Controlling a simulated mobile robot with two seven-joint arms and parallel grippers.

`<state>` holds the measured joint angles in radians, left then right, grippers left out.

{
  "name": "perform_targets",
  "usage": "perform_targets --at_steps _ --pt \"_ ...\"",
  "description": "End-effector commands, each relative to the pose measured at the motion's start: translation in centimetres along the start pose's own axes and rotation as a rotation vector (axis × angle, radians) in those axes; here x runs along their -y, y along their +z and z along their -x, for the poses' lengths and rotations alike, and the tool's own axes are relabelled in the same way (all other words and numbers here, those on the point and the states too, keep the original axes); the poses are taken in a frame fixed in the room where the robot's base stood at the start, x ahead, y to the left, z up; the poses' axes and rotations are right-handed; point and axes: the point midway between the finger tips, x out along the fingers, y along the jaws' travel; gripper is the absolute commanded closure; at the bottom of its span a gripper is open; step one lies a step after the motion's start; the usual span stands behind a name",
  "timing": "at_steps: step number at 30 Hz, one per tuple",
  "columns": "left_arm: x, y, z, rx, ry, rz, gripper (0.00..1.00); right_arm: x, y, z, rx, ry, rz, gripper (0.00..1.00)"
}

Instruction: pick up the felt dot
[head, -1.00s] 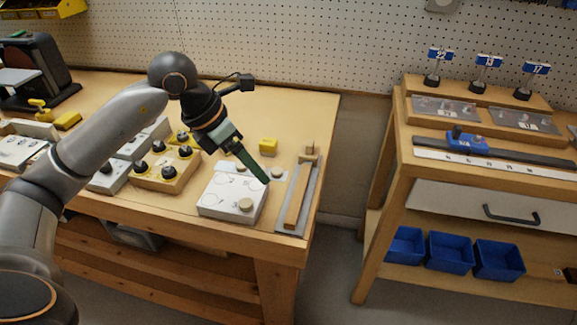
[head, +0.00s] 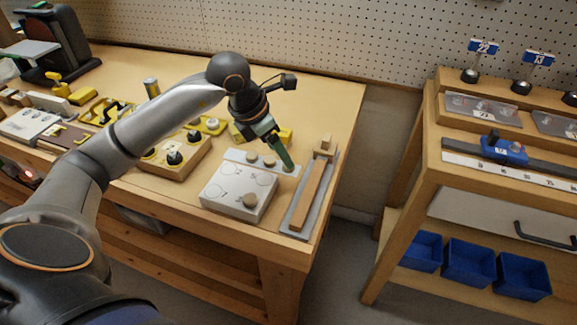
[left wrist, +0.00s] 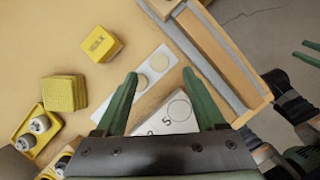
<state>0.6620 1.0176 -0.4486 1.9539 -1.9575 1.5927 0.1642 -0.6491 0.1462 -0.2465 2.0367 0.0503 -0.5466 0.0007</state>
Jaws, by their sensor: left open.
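Beige round felt dots lie on a white strip (head: 232,156); two show in the head view, a left dot (head: 251,156) and a right dot (head: 269,162). The left wrist view shows an upper dot (left wrist: 159,63) and a lower dot (left wrist: 140,82). Another dot (head: 250,199) sits on the white board (head: 222,190) with printed circles. My left gripper (head: 290,168) is open and empty, pointing down above the strip's right end. In the left wrist view its fingers (left wrist: 160,73) frame the dots from above. Green fingertips, apparently my right gripper (left wrist: 306,51), show at the right edge, cut off.
A wooden bar on a grey plate (head: 308,195) lies right of the board, near the bench edge. A yellow block (left wrist: 100,43) and a yellow textured block (left wrist: 65,92) stand beside the strip. A second bench (head: 440,150) stands right across a gap.

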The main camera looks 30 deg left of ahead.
Motion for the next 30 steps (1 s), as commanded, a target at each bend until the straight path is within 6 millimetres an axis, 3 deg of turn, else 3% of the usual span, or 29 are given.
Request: perform_targets --at_steps 7,16,30 --pt "0.0 -0.1 -3.8 -0.003 -0.003 0.001 0.29 -0.1 -0.1 -0.2 -0.006 0.002 0.002 0.50" --pt "0.0 0.0 -4.3 -0.001 -0.001 -0.001 0.29 -0.2 -0.2 -0.2 -0.008 0.003 0.002 0.50" --pt "0.0 0.0 -4.2 -0.001 -0.001 -0.001 0.80 -0.2 -0.2 -0.2 -0.009 0.004 0.002 0.50"
